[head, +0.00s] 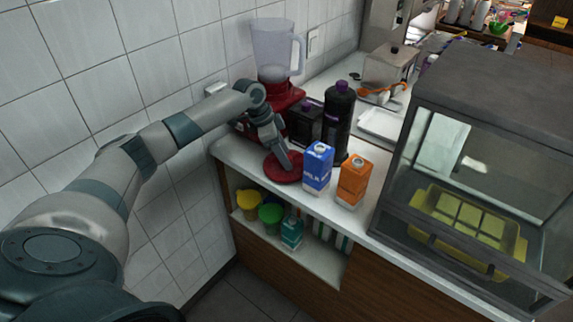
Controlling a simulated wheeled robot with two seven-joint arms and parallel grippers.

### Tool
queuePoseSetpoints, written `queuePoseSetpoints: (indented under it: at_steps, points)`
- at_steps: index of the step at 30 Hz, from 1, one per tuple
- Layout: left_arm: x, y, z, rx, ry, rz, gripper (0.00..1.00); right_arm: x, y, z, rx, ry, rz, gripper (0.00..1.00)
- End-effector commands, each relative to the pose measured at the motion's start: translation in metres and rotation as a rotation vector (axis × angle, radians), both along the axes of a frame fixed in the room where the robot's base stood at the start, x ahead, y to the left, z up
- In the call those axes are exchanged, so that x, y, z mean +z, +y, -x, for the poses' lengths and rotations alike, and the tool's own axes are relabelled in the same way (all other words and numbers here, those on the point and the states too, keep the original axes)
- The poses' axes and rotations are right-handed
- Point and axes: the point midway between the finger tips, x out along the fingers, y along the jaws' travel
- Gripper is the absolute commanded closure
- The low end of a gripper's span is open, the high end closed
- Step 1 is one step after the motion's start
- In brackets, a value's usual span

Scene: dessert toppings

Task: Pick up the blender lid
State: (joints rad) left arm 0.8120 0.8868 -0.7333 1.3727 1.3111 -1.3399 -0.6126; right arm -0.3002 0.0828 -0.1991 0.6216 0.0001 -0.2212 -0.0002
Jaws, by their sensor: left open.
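The blender lid (280,172) is a flat dark red disc on the white counter, near the front left edge. The blender (274,62) stands behind it against the wall, with a clear jug and a red base, and its top is uncovered. My left gripper (285,163) points down at the lid from above; its tips are at or just over the lid's surface, and I cannot tell if they touch. It is open and holds nothing that I can see. My right gripper is not in view.
A blue carton (318,167) and an orange carton (353,180) stand right of the lid. Dark bottles (338,120) stand behind them. A glass display case (470,170) fills the right side. A shelf below holds a yellow cup (249,200) and a green cup (270,216).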

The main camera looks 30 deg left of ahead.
Motion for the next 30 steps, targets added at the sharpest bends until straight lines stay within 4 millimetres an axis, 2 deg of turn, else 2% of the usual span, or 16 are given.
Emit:
queuePoseSetpoints:
  at_steps: [9, 10, 16, 25, 30]
  points:
    - [0.0003, 0.0002, 0.0000, 0.000, 0.000, 0.000, 0.50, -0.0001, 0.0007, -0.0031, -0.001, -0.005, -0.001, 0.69]
    - [0.0003, 0.0002, 0.0000, 0.000, 0.000, 0.000, 0.52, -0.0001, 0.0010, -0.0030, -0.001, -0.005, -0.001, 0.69]
    - [0.0004, 0.0002, 0.0000, 0.000, 0.000, 0.000, 1.00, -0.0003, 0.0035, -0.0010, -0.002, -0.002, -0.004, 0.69]
    - [0.0015, 0.0002, -0.0002, 0.000, -0.001, -0.001, 1.00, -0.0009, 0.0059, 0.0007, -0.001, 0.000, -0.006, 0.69]
    - [0.0097, 0.0003, -0.0010, 0.000, -0.003, 0.000, 1.00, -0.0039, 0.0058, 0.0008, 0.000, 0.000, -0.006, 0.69]
